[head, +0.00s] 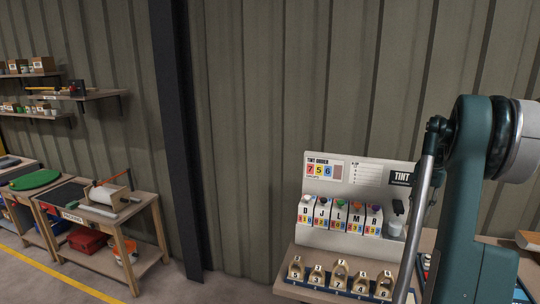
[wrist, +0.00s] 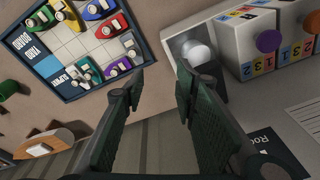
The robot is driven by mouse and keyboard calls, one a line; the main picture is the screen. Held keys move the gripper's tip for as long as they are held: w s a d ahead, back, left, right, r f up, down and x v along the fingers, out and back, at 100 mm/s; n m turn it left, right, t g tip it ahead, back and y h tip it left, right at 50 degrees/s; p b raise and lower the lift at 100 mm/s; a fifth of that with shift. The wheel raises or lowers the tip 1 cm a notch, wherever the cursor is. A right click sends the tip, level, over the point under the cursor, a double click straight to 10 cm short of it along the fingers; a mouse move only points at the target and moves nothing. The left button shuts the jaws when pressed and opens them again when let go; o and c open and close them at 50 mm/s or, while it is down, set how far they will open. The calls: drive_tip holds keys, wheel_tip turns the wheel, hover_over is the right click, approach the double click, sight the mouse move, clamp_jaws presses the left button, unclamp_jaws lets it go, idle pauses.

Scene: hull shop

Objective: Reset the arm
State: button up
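My arm (head: 470,210) stands large at the right of the head view, its teal links upright in front of the bench. My gripper is out of sight there. In the wrist view my gripper (wrist: 160,80) is open, its two dark green fingers apart with nothing between them. Beyond the fingertips lie the tan bench top and the edge of the white tint station (wrist: 222,62). I cannot tell how far the fingers are from them.
The tint station (head: 325,238) holds several white cartons with coloured caps. Numbered brass-coloured pieces stand in a row (head: 340,277) before it. A dark-framed board (wrist: 75,45) with coloured pieces lies on the bench. A workbench (head: 140,208) and shelves (head: 95,96) stand left.

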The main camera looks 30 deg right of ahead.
drive_tip(key=w+a+r+n+t, duration=0.1)
drive_tip(key=w+a+r+n, duration=0.2)
drive_tip(key=a, duration=0.8)
drive_tip(key=w+a+r, duration=0.3)
drive_tip(key=a+r, duration=0.1)
drive_tip(key=a, duration=0.7)
drive_tip(key=w+a+r+n+t, duration=0.15)
drive_tip(key=a+r, duration=0.25)
drive_tip(key=a, duration=0.8)
drive_tip(key=s+a+r+n+t, duration=0.1)
drive_tip(key=s+a+n, duration=0.1)
drive_tip(key=a, duration=0.9)
drive_tip(key=s+a+n, duration=0.2)
drive_tip(key=a, duration=1)
drive_tip(key=s+a+f+n+t, duration=0.1)
drive_tip(key=s+a+f+n, duration=0.1)
drive_tip(key=s+a, duration=0.3)
drive_tip(key=s+a+f+n+t, duration=0.1)
drive_tip(key=s+a+f, duration=0.3)
drive_tip(key=a, duration=0.6)
drive_tip(key=s+a+f+n+t+y, duration=0.1)
drive_tip(key=s+a+f+n, duration=0.1)
drive_tip(key=s+a, duration=0.5)
drive_tip(key=shift+s+a+f+n, duration=0.3)
drive_tip(key=shift+a+f, duration=0.25)
drive_tip(key=shift+a, duration=0.25)
